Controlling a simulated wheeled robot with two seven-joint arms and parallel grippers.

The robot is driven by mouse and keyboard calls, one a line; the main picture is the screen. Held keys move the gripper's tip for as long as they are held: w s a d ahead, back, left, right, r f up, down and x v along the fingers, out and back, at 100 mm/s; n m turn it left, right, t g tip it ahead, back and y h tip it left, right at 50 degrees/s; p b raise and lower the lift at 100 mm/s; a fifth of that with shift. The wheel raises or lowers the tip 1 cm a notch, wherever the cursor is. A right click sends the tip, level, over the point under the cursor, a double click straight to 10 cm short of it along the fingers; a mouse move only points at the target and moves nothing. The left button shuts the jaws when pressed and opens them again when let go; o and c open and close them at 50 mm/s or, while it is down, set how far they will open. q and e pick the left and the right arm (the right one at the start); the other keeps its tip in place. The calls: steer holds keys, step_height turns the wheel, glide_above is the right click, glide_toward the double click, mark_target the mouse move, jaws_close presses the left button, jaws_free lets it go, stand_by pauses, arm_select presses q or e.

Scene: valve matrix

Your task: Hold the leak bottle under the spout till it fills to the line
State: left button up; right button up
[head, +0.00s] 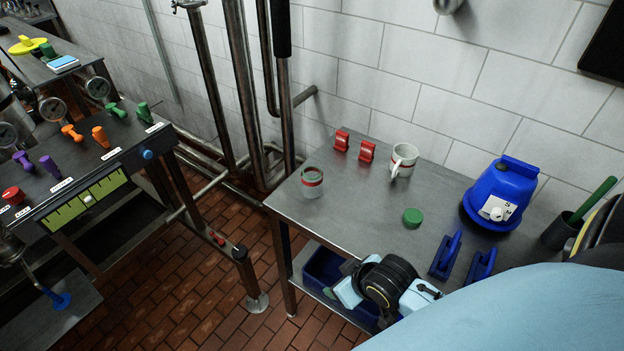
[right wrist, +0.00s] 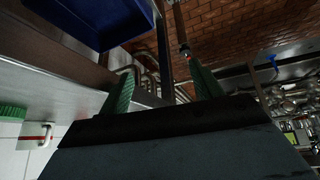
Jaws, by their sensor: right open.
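A small greyish, see-through bottle (head: 312,185) with a red band stands upright near the left end of the steel table. I take it for the leak bottle. My right gripper (head: 352,268) is low at the table's front edge, apart from the bottle and in front of it. In the right wrist view its two green fingers stand apart with nothing between them (right wrist: 163,85). A thin metal pipe ending at a blue disc (head: 61,301) is at the lower left; I cannot tell whether it is the spout. My left gripper is not in view.
The steel table (head: 350,218) also holds a white mug (head: 404,158), a green lid (head: 412,216), red holders (head: 367,151), blue holders (head: 445,256) and a blue container (head: 498,192). A blue bin (head: 325,268) is below. The valve bench (head: 75,185) stands left across open tiled floor.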

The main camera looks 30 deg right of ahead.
steer(key=w+d+r+t, duration=0.1)
steer(key=w+r, duration=0.1)
steer(key=w+d+r+t, duration=0.1)
steer(key=w+d+r, duration=0.1)
steer(key=w+r, duration=0.1)
steer(key=w+d+r+t, duration=0.2)
steer(key=shift+w+r+p, duration=0.15)
steer(key=shift+w+p, duration=0.15)
steer(key=shift+w, duration=0.05)
steer(key=w+d+r+t+y, duration=0.1)
steer(key=w+d+r+t, duration=0.2)
steer(key=w+d+r, duration=0.25)
glide_toward(307, 168)
steer(key=shift+w+f+b, duration=0.35)
steer(key=shift+w+f, duration=0.6)
steer(key=shift+w, duration=0.15)
steer(key=shift+r+x, duration=0.15)
steer(key=shift+x, duration=1.15)
steer(key=shift+r+x, duration=0.1)
steer(key=shift+x, duration=1.25)
steer(key=c, duration=1)
